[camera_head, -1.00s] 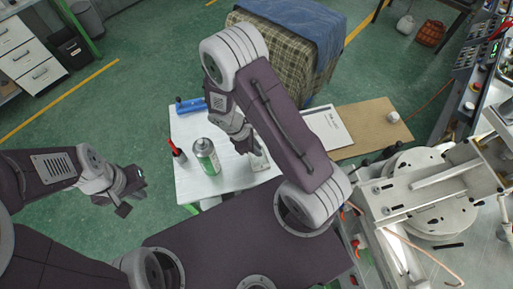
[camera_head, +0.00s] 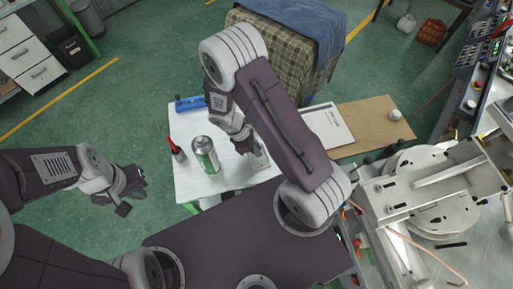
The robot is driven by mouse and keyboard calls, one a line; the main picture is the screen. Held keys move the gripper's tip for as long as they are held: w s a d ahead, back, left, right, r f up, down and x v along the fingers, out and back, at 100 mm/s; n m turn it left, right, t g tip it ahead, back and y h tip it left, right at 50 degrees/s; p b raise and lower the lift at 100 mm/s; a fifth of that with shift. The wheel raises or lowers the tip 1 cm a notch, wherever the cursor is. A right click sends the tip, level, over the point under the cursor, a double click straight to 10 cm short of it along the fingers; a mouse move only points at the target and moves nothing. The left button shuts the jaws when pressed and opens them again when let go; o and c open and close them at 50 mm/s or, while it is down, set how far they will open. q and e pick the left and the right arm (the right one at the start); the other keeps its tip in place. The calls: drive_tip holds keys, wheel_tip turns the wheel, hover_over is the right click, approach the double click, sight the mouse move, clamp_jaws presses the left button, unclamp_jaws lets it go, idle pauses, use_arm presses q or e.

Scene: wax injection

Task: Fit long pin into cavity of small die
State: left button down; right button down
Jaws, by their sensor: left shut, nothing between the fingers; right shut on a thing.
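My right gripper (camera_head: 243,141) is over the white table (camera_head: 190,131), beside a small light metal block, which looks like the small die (camera_head: 258,161). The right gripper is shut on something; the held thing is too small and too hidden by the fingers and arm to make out. I cannot tell the long pin or the die's cavity from here. My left gripper (camera_head: 130,197) is shut and empty, off to the left of the table above the green floor.
A green and white spray can (camera_head: 205,155) and a red-topped black tool (camera_head: 177,150) stand on the table's left. A blue object (camera_head: 190,103) lies at its back edge. Papers (camera_head: 328,124) and a brown board (camera_head: 372,125) lie right. A metal machine (camera_head: 432,195) stands further right.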

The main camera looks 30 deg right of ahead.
drive_tip(key=shift+f, duration=0.2)
drive_tip(key=c, duration=1.4)
unclamp_jaws()
drive_tip(key=shift+o, duration=0.2)
drive_tip(key=v, duration=0.9)
